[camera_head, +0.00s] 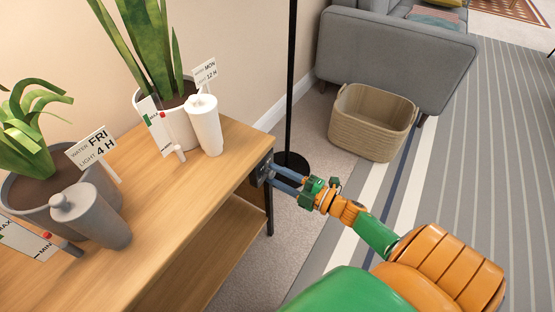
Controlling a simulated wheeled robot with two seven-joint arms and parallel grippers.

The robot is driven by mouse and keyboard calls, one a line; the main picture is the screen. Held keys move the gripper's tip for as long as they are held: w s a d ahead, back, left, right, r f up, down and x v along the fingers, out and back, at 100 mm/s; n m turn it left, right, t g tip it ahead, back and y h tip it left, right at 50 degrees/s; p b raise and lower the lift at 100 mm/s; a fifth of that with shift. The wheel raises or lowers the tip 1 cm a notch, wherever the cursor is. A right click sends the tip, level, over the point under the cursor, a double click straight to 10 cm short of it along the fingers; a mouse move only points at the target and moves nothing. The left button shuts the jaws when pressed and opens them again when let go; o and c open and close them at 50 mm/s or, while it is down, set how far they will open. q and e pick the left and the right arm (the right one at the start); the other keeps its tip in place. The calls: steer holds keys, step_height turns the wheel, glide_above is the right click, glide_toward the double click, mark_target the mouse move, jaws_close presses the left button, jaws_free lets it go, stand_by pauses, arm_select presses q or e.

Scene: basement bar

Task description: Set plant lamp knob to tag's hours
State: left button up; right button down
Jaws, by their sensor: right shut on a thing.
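A dark control box (261,166) sits on the right end of the wooden table. My right gripper (273,176) reaches it from the right, with its fingers shut on a small knob at the box. The fingers hide most of the knob, so its setting cannot be read. A white tag (92,148) in the left plant reads "WATER FRI, LIGHT 4 H". Another white tag (204,73) in the back plant reads "LIGHT 12 H", with MON above it. My left gripper is not in view.
On the table (160,200) stand a left plant pot (25,200), a back plant pot (180,125), a grey bottle (95,218) and a white bottle (206,125). A black lamp pole (291,80) rises behind my gripper. A wicker basket (372,122) and grey sofa (395,60) stand beyond.

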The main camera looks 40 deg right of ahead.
steer(key=m+p, duration=0.1)
steer(key=m, duration=0.7)
steer(key=shift+m+p, duration=0.3)
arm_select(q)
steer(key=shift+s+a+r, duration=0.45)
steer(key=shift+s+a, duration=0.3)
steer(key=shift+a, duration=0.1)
arm_select(e)
steer(key=shift+m, duration=1.2)
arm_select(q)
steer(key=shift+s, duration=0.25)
arm_select(e)
steer(key=shift+c, duration=2.3)
jaws_free()
